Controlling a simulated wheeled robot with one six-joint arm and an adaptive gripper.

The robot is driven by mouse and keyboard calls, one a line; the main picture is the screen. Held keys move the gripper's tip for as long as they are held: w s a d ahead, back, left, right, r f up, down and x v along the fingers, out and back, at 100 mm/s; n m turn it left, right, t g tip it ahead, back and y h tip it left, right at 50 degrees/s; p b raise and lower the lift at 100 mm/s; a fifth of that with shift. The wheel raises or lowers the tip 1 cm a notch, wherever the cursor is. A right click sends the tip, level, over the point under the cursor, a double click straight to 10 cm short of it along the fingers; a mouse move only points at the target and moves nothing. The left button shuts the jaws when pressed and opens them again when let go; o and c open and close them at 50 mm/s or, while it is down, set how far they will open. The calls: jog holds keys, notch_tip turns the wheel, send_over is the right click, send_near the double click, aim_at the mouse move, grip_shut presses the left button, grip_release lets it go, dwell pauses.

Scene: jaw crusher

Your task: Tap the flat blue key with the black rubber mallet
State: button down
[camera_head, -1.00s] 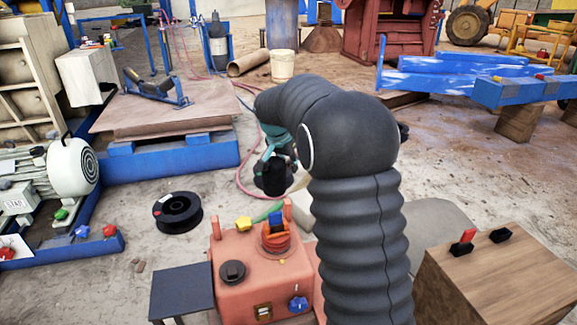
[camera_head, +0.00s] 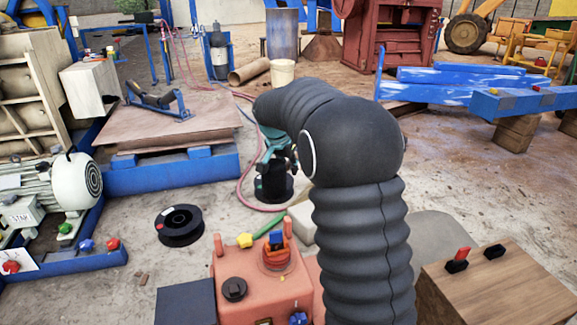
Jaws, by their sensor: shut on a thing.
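My gripper (camera_head: 274,150), teal and partly hidden by my black arm, is shut on a dark tool. The tool's black cylindrical head (camera_head: 273,188) hangs below the gripper and looks like the black rubber mallet; its handle is mostly hidden. A small flat blue piece (camera_head: 276,237), which looks like the flat blue key, stands upright in a red-orange ringed part on top of the orange box (camera_head: 262,285). In the picture the mallet head is above the blue piece, with a visible gap. Their true distance in depth is hard to tell.
The box top also bears a yellow knob (camera_head: 245,240), a black knob (camera_head: 234,289), a blue knob (camera_head: 298,319) and orange posts. A black spool (camera_head: 180,226) lies on the ground to the left. A wooden box (camera_head: 480,300) stands at right.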

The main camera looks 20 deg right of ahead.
notch_tip(320, 180, down, 15)
jog(key=b, duration=1.1)
jog(key=shift+r+p, duration=2.1)
jog(key=shift+r, duration=0.75)
